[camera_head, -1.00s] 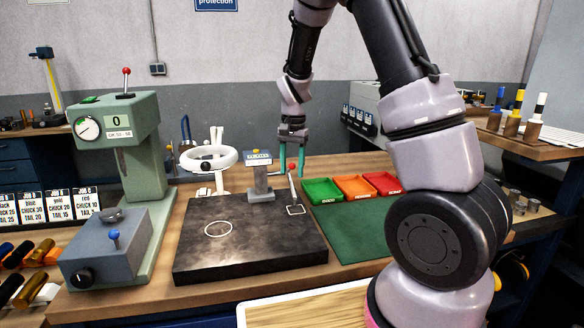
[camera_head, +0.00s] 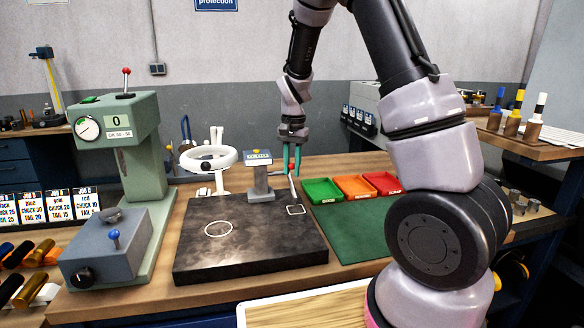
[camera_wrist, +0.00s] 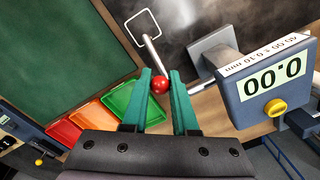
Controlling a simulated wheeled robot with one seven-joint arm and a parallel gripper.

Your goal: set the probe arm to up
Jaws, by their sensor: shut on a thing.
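The probe arm is a thin metal rod (camera_head: 292,187) with a red ball knob, beside the gauge (camera_head: 258,160) on its grey post at the back of the dark plate. The rod slants down from the knob toward the white square outline on the plate. My gripper (camera_head: 291,168) points down with its teal fingers closed around the knob. In the wrist view the red knob (camera_wrist: 159,86) sits between the fingertips, and the rod (camera_wrist: 154,54) runs away toward the square. The gauge (camera_wrist: 272,85) there reads 0.00. The fingers partly hide the knob in the head view.
The dark plate (camera_head: 255,250) is bare apart from its outlines and the gauge post. A white ring fixture (camera_head: 208,160) stands to the gauge's left. Green (camera_head: 322,191), orange and red trays lie to the right. A green press (camera_head: 135,145) stands at left.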

